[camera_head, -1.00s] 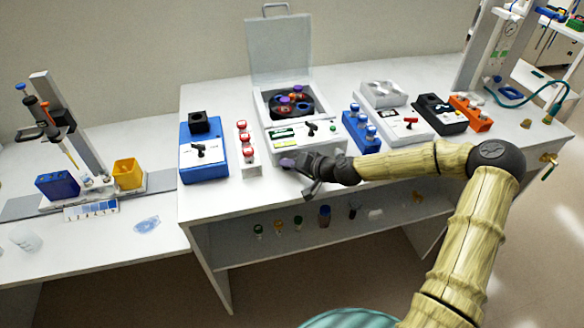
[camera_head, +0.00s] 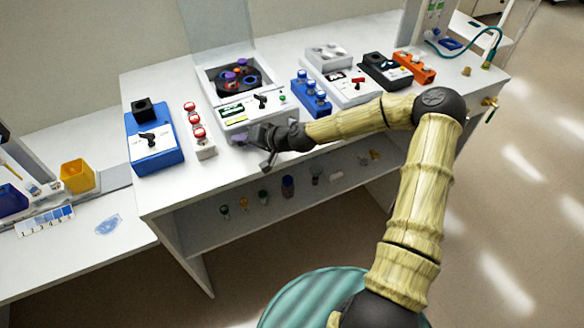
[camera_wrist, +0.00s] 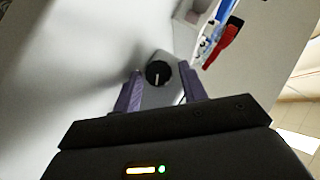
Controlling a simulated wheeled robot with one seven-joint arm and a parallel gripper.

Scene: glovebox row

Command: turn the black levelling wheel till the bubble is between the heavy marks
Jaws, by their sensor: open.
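A black round wheel (camera_wrist: 157,73) with a white line across it shows in the wrist view, on a grey block (camera_wrist: 163,95). I take it for the levelling wheel. My gripper (camera_wrist: 160,88) is open, its two purple fingers apart on either side of the wheel and block in the picture. I cannot tell whether they touch it. In the head view my gripper (camera_head: 244,146) is at the front of the white open-lidded machine (camera_head: 232,120), and it hides the wheel. I cannot make out the bubble or the heavy marks.
Red-capped vials (camera_head: 195,125) in a white rack and a blue box (camera_head: 152,148) stand to the left. A blue rack (camera_head: 312,100), a black box (camera_head: 386,72) and an orange rack (camera_head: 414,68) stand to the right. Several small items sit on the shelf below.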

